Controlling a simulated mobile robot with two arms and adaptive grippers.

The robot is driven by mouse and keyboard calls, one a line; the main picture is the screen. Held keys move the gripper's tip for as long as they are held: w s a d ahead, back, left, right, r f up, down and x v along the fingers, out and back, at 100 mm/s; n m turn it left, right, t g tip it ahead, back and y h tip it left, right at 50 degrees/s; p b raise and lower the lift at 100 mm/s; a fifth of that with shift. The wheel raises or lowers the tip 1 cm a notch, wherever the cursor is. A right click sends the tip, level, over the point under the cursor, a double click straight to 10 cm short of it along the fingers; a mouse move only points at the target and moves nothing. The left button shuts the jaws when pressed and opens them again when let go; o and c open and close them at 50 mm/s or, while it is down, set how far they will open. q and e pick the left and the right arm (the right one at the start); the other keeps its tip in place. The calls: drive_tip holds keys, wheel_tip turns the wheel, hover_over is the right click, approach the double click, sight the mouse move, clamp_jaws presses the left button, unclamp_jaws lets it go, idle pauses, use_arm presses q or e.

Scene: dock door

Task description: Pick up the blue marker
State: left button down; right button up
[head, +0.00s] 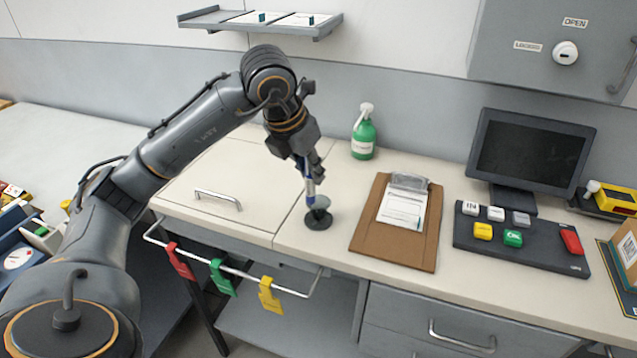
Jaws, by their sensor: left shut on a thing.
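The blue marker (310,188) is upright at the middle of the counter, with a white and blue body. Its lower end is at a dark round holder (318,221) on the counter; I cannot tell whether the tip is still inside it or just above. My left gripper (312,172) comes down from above and is shut on the marker's upper part, hiding its top. My right gripper is not in view.
A clipboard (428,240) lies right of the holder. A green spray bottle (363,138) stands behind. A button panel (470,235) and a dark monitor (532,150) are further right. Red, green and yellow tags (270,296) hang from a front rail. The counter left of the holder is clear.

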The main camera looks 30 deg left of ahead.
use_arm(q)
drive_tip(key=s+a+r+b, duration=0.2)
drive_tip(key=s+r, duration=0.5)
drive_tip(key=s, duration=0.4)
drive_tip(key=shift+s+b, duration=0.25)
drive_tip(key=shift+b, duration=0.05)
